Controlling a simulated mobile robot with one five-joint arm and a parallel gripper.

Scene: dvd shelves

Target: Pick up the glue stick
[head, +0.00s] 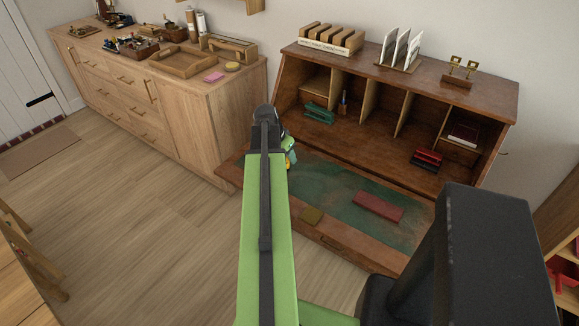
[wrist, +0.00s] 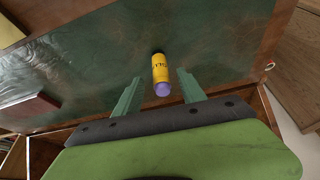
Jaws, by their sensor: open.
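The glue stick (wrist: 160,68) is yellow with dark lettering and a purple end. In the wrist view it is over the green desk surface, between the lines of my two fingers. I cannot tell whether it stands or lies. My gripper (wrist: 159,78) is open, with a green finger on each side of the glue stick and visible gaps between. In the head view my arm hides most of the gripper; a small yellow patch (head: 291,158) shows beside it and may be the glue stick.
Pigeonholes behind hold a green item (head: 319,114) and a red-black item (head: 426,160). A wooden cabinet (head: 190,110) stands left; floor lies open between.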

